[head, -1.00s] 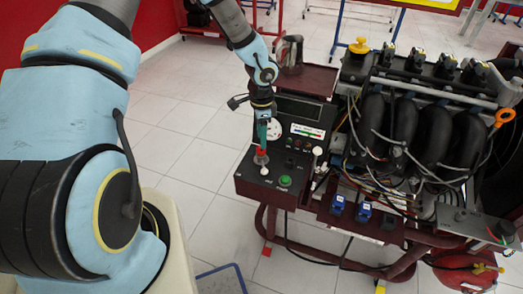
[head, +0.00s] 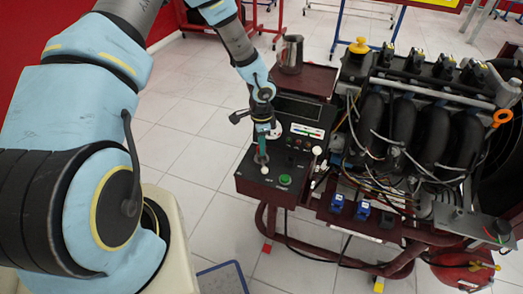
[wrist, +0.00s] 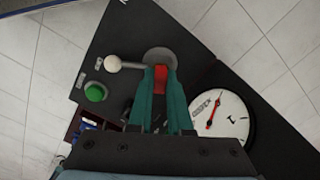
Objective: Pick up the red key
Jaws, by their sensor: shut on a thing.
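The red key (wrist: 161,76) shows in the wrist view between the tips of my gripper's two green fingers. My gripper (wrist: 160,84) is shut on it. A grey round fitting (wrist: 160,57) on the control panel lies just beyond the key in that view. I cannot tell whether the key is still seated in it or clear of it. In the head view, my gripper (head: 261,157) points down over the left part of the dark panel, and its fingers mostly hide the key.
The panel (head: 244,184) carries a white-knobbed lever (wrist: 113,64), a green button (wrist: 95,92) and a white dial (wrist: 222,121), all close to my gripper. The engine (head: 415,130) with its hoses and wires stands to the right. A metal jug (head: 290,55) stands behind.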

